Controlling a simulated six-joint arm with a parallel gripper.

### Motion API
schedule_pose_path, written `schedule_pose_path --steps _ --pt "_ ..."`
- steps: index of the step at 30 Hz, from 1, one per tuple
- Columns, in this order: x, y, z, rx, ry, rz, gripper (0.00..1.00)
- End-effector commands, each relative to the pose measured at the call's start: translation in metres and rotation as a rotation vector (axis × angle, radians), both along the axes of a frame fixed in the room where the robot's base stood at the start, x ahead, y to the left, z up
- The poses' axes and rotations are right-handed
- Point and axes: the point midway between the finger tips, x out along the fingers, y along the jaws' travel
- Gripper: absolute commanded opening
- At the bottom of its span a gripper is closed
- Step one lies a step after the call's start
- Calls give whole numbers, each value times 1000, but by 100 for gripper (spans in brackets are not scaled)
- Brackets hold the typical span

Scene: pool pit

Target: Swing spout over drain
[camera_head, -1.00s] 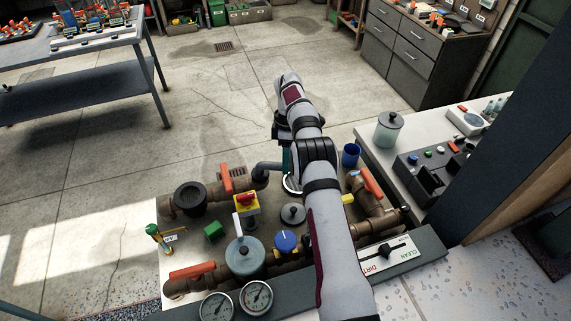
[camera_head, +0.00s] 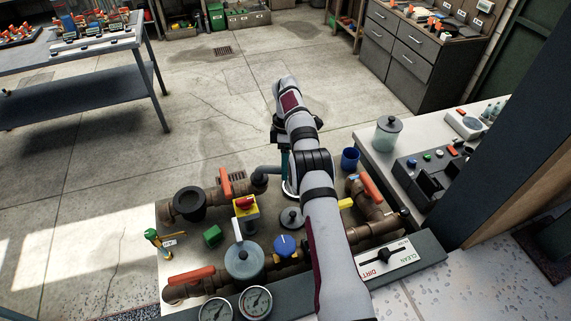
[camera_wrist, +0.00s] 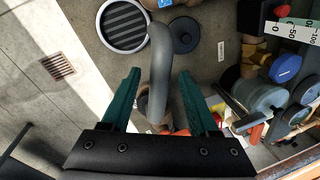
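The spout is a grey bent pipe; in the head view its elbow (camera_head: 262,173) shows at the back of the pipe panel, with its right end hidden by my arm. In the wrist view the spout (camera_wrist: 160,65) runs between my gripper's two teal fingers, with a visible gap on each side. My gripper (camera_wrist: 159,73) is open. The round slatted drain (camera_wrist: 124,24) lies left of the spout's free end in the wrist view. In the head view the drain's pale rim (camera_head: 290,190) is mostly hidden under my arm.
Red-handled valves (camera_head: 225,183), a black round fitting (camera_head: 189,203), a yellow and red switch (camera_head: 244,207) and a lidded grey pot (camera_head: 244,260) crowd the panel. A blue cup (camera_head: 350,158) stands right of my arm. A floor grate (camera_wrist: 58,66) lies beyond.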

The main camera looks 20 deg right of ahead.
Motion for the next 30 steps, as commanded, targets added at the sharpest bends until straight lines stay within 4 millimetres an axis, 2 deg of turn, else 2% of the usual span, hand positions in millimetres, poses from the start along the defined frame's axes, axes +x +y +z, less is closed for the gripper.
schedule_pose_path --steps 5,8,11,15,22,25,30 --pt "0 0 3 0 -1 0 61" --pt "1 0 16 -1 -3 0 61" --pt "1 0 42 -1 -5 0 61" --pt "-18 -20 58 0 1 -2 61" --pt "-57 -68 94 -1 -2 -3 61" --pt "-68 -80 103 -1 -1 -2 61" --pt "-76 -89 110 0 0 0 61"
